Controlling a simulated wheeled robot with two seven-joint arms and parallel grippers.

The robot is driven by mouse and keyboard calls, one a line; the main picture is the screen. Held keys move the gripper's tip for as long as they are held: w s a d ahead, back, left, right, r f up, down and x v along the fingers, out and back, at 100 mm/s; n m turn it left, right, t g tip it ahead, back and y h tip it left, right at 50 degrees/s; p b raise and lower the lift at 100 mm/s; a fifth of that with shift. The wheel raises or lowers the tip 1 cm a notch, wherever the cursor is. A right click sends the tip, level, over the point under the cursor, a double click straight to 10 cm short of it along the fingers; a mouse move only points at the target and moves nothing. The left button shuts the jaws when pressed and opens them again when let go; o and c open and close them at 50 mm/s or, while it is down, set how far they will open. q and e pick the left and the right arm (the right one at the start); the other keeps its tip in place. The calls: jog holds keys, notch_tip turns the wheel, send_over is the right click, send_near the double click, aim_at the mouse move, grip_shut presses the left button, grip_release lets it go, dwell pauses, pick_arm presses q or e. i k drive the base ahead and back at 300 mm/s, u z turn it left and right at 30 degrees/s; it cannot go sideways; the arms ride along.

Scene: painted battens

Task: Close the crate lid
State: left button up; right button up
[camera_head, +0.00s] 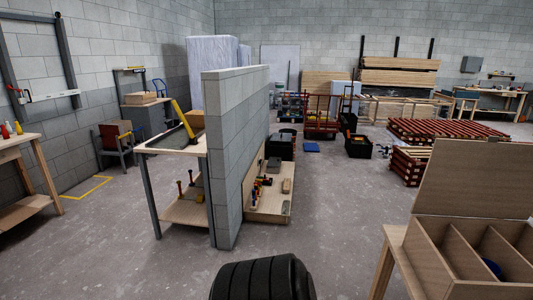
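A plywood crate (436,254) stands at the lower right, cut off by the picture's edge. Its lid (474,178) stands raised at the back of the crate, so the crate is open. Neither of my grippers shows in this view.
The crate rests on a wooden table (395,238). A grey block wall (224,165) stands left of centre, with a workbench (174,143) beside it. Red-brown battens (447,131) are stacked behind the crate. The concrete floor (340,215) between wall and crate is clear.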

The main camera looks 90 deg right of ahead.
aim_at(491, 178)
jog(key=z, duration=2.9)
jog(key=i, duration=3.2)
jog(key=z, duration=2.45)
jog(key=i, duration=0.4)
jog(key=z, duration=1.3)
